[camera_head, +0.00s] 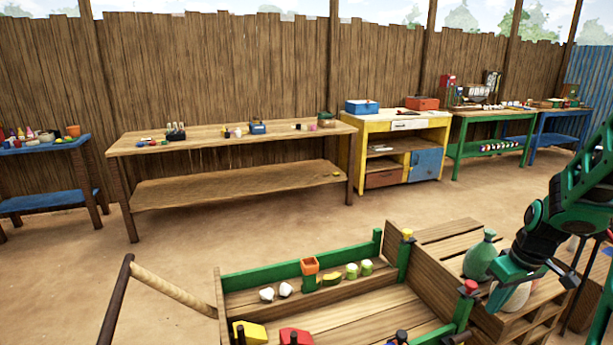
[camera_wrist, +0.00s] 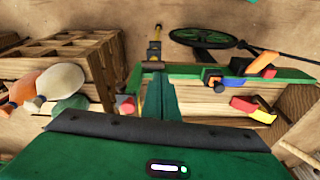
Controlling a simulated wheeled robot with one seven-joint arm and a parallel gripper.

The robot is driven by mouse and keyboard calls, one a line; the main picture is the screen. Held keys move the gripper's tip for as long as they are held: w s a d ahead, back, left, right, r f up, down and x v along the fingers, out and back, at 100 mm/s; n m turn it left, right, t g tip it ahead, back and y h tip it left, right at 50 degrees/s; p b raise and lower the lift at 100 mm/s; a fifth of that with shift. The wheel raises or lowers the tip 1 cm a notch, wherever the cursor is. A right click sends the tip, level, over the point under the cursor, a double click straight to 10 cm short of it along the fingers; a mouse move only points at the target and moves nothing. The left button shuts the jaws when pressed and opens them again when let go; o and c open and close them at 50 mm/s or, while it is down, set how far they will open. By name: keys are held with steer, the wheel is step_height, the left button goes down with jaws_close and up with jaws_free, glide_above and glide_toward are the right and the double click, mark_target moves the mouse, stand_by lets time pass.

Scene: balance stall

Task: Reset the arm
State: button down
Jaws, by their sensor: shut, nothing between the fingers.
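My arm, green and black, comes in from the right edge of the head view. My gripper (camera_head: 498,294) hangs low over the slatted crate (camera_head: 450,232), beside a green sack-like bottle (camera_head: 481,256) and in front of a pale rounded thing (camera_head: 518,297). In the wrist view my gripper's narrow green fingers (camera_wrist: 160,95) are together, with nothing seen between them.
A wooden cart (camera_head: 375,312) with green rails and corner posts holds small coloured items close by. A long wooden table (camera_head: 230,138), a yellow bench (camera_head: 400,125) and a green table (camera_head: 490,120) stand along the fence. Bare ground lies between.

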steer(key=s+a+r+m, duration=0.2)
steer(key=s+r, duration=0.1)
steer(key=s, duration=0.4)
steer(key=s+a+r+m+g, duration=0.1)
steer(key=s+a+r+m, duration=0.2)
steer(key=s, duration=0.4)
steer(key=s+a+r+m, duration=0.3)
steer(key=s, duration=0.3)
steer(key=shift+s+a+r+g, duration=0.15)
steer(key=shift+s+r+g, duration=0.25)
steer(key=shift+w+f, duration=0.25)
steer(key=shift+w, duration=0.4)
